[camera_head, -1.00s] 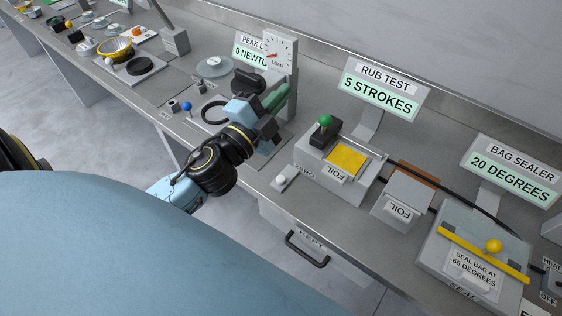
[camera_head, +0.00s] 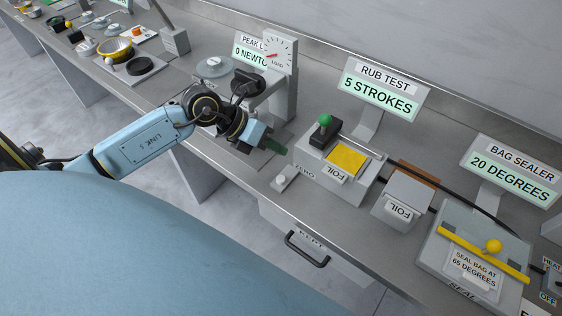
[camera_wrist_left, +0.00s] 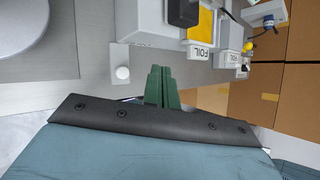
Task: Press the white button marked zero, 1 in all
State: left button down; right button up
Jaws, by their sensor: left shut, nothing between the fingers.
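The white button (camera_head: 282,180) is a small round knob on a grey plate at the front of the bench, beside a ZERO label (camera_head: 304,171). It also shows in the left wrist view (camera_wrist_left: 122,73), to the left of the fingertips. My left gripper (camera_head: 279,147) has green fingers, shut together with nothing between them. In the head view it is just behind and above the button, apart from it. The closed fingers also show in the left wrist view (camera_wrist_left: 161,72). My right gripper is not in view.
The rub test box with a green knob (camera_head: 325,120) and yellow foil pad (camera_head: 347,160) stands right of the button. Its sign (camera_head: 378,90) reads 5 STROKES. The load gauge (camera_head: 280,52) stands behind my arm. A drawer handle (camera_head: 307,250) sits below the bench edge.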

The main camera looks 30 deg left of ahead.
pick_arm(q)
jog(key=b, duration=0.7)
send_over(281, 180)
jog(key=a, duration=0.1)
jog(key=f, duration=0.7)
jog(key=shift+s+a+f, duration=0.1)
jog(key=shift+s+f, duration=0.1)
jog(key=shift+f, duration=0.7)
dwell(0.6)
jog(key=shift+f+b, duration=0.4)
jog(key=shift+f+b, duration=0.3)
jog(key=shift+f, duration=0.2)
dwell(0.5)
jog(key=shift+r, duration=0.15)
jog(key=shift+r+p, duration=0.8)
jog(key=shift+p, duration=0.15)
